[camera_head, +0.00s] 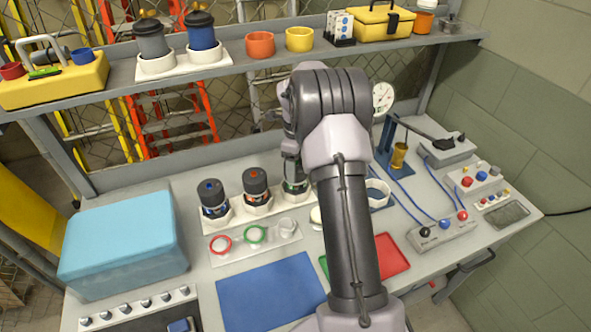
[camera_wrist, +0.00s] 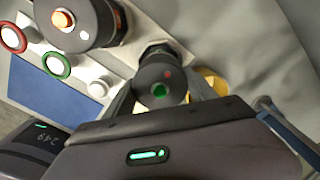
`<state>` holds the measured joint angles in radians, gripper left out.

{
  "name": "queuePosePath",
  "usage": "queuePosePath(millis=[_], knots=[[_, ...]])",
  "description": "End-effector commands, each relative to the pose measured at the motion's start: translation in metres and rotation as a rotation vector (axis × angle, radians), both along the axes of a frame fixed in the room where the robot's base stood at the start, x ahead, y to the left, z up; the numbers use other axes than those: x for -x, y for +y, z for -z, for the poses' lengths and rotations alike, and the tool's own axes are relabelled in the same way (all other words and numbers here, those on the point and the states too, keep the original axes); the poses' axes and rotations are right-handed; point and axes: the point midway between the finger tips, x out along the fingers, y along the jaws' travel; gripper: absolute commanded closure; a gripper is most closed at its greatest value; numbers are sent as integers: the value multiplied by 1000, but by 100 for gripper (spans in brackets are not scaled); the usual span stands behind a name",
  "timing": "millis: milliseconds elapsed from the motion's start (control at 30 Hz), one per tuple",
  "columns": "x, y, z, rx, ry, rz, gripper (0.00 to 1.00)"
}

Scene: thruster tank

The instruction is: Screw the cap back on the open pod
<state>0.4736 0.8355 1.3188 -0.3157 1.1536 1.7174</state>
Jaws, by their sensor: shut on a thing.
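My gripper (camera_head: 291,165) is over the right-hand place of a white pod rack (camera_head: 238,217). In the wrist view its fingers (camera_wrist: 160,98) are shut on a round black cap (camera_wrist: 146,76) with a green centre and a small red dot. The open pod (camera_head: 296,188), with a greenish band, stands in that place directly below my gripper. My arm hides part of it, and I cannot tell whether the cap touches it. Two capped pods stand to its left, one with a blue mark (camera_head: 212,198) and one with a red mark (camera_head: 256,186).
A plate in front holds a red ring (camera_head: 220,245), a green ring (camera_head: 255,235) and a white one. A blue mat (camera_head: 268,292) and a red tray (camera_head: 391,256) lie nearer. A blue box (camera_head: 120,245) stands left; a gauge (camera_head: 383,98) and cables are right. A shelf (camera_head: 230,66) runs behind.

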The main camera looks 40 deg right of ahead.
Motion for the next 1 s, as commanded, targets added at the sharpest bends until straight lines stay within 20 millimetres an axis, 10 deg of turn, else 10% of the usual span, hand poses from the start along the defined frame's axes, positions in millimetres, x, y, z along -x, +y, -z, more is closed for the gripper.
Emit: queuePosePath(millis=[933, 967, 1000], knots=[[2, 2, 3, -6, 6, 477, 71], [2, 2, 3, -6, 6, 477, 31], [2, 2, 3, -7, 6, 476, 24]])
